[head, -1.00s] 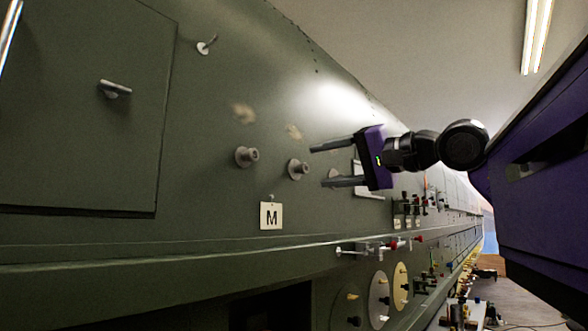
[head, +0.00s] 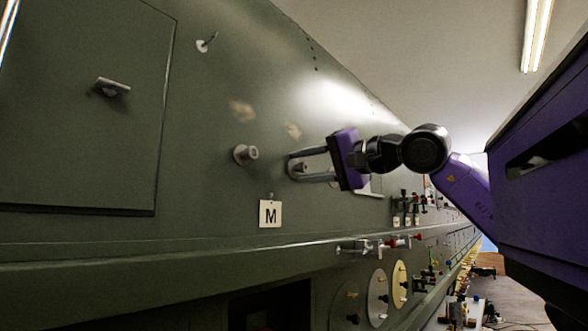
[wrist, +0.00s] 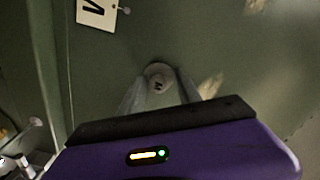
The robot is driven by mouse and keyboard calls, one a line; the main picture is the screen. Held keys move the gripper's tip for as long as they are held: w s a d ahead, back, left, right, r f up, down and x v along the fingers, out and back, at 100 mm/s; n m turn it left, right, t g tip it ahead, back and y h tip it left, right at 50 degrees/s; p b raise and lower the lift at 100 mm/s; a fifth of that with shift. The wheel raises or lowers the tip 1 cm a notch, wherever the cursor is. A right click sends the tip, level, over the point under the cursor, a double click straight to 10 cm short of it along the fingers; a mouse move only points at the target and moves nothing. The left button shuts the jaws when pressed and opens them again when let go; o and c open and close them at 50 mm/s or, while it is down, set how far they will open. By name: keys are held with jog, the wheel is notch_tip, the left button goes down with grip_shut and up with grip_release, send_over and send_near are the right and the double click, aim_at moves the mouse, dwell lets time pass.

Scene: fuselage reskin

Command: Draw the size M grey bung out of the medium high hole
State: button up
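A grey bung (head: 299,167) with a round collar sits in the green fuselage skin, above and right of the M label (head: 271,213). My gripper (head: 294,166) is at it, one finger above and one below in the head view. The fingers are drawn in to about the width of the bung's knob and look shut on it. In the wrist view the bung (wrist: 158,79) shows between the fingertips, its collar close to the skin. The fingers partly hide the bung in the head view.
A second grey bung (head: 245,154) sits in the skin just to the left. Further left are a panel with a handle (head: 112,87) and a small pin (head: 206,43). A ledge (head: 180,252) runs below, with several fittings (head: 375,246) lower right.

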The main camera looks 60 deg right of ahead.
aim_at(306, 166)
grip_shut()
jog(key=shift+b+v, duration=0.5)
jog(key=shift+v, duration=1.15)
jog(key=shift+v, duration=1.45)
